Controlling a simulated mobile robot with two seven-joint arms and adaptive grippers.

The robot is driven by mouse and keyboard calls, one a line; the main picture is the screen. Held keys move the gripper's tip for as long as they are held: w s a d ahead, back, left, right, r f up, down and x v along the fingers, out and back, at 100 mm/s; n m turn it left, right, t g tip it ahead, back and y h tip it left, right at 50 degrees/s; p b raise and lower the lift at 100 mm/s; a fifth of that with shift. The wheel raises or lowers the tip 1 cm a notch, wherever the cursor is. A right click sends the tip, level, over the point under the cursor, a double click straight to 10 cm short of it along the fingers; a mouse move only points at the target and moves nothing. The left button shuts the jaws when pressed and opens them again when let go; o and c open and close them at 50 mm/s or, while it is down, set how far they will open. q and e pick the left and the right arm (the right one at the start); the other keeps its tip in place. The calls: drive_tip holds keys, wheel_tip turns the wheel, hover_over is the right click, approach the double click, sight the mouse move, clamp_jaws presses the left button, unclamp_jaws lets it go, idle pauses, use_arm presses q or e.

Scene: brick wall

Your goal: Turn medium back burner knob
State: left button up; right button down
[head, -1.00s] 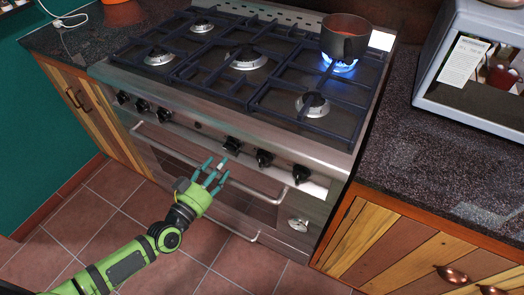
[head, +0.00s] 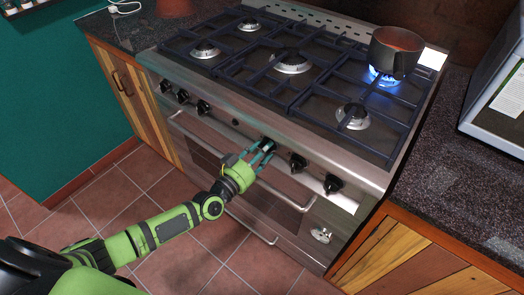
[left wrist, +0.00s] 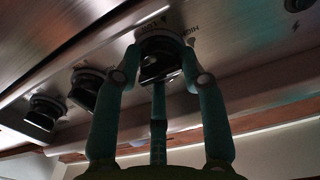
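The stove (head: 200,75) has a row of black knobs along its steel front. My left gripper (head: 262,150), green with teal fingers, is at the fourth knob from the left (head: 267,142). In the left wrist view that knob (left wrist: 157,62) sits between the fingertips, with one finger on each side and a third below. The tips look very close to its rim; I cannot tell if they press on it. The middle burner (head: 292,63) and the back left burner (head: 249,26) show no flame. My right gripper is out of view.
A dark pot (head: 395,52) stands over a blue flame (head: 384,78) at the back right. The oven handle (head: 297,202) runs below the knobs, close to my left gripper. A speckled counter (head: 440,160) is at the right. The tiled floor is clear.

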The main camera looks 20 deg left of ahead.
use_arm(q)
drive_tip(key=shift+f+n, duration=0.1)
drive_tip(key=shift+n, duration=0.2)
drive_tip(key=shift+s+d+f+n+b, duration=0.1)
drive_tip(key=shift+n+b, duration=0.75)
drive_tip(key=shift+n, duration=2.6)
drive_tip(key=shift+d+n+b, duration=0.1)
drive_tip(key=shift+n+b, duration=0.7)
drive_tip(key=shift+n, duration=2.65)
drive_tip(key=o, duration=0.9)
